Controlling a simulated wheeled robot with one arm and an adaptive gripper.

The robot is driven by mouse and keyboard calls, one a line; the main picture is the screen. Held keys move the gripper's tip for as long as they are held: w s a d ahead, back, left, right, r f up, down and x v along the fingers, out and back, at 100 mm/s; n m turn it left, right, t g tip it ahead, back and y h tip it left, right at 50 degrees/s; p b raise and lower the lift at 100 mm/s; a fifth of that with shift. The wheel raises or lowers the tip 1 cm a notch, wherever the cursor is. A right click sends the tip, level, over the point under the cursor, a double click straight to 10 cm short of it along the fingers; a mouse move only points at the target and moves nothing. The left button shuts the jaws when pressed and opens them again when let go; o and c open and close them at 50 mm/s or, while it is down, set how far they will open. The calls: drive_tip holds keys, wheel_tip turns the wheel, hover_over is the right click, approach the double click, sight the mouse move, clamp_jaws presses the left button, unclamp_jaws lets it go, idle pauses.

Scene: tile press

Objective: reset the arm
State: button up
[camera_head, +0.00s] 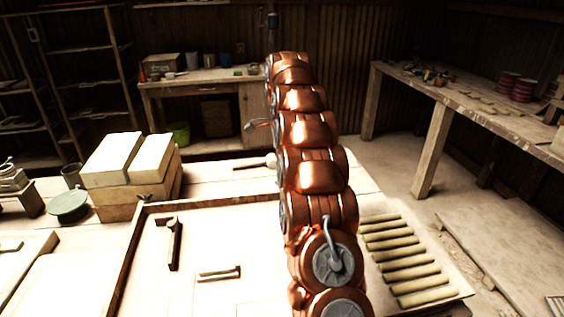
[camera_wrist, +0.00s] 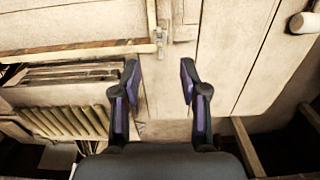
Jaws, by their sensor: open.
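My gripper (camera_wrist: 158,76) shows in the wrist view with its two dark, purple-padded fingers spread apart. It is open and nothing is between the fingers. Below it in that view are pale boards and a small latch-like fitting (camera_wrist: 159,38). In the head view my copper-coloured arm rises from the bottom centre to the top, and the gripper cannot be made out clearly there.
The pale worktable has a dark-edged frame (camera_head: 136,226), a dark handle (camera_head: 174,245) and several clay rolls (camera_head: 405,262). Pale blocks (camera_head: 112,158) stand at left beside a green dish (camera_head: 67,206). A side bench (camera_head: 470,104) stands right; floor between is mostly clear.

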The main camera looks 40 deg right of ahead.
idle(0.3)
drive_tip(key=s+a+r+n+p, duration=0.1)
drive_tip(key=s+a+r+n, duration=0.2)
drive_tip(key=s+a+n, duration=0.55)
drive_tip(key=s+a+r+n+p, duration=0.1)
drive_tip(key=s+a+r+n, duration=0.2)
drive_tip(key=s+a, duration=0.55)
drive_tip(key=s+a+f+n+p, duration=0.1)
drive_tip(key=s+a+n, duration=0.3)
drive_tip(key=s, duration=0.4)
drive_tip(key=s+a+f+n+g, duration=0.1)
drive_tip(key=s+a+n, duration=0.3)
drive_tip(key=s, duration=0.4)
drive_tip(key=s+a+f+n+p, duration=0.1)
drive_tip(key=s+a+f+n, duration=0.2)
drive_tip(key=s, duration=0.5)
drive_tip(key=shift+s+a+n+g+p, duration=0.2)
drive_tip(key=shift+a+n+g+p, duration=0.2)
drive_tip(key=shift+a, duration=0.4)
drive_tip(key=shift+f, duration=0.1)
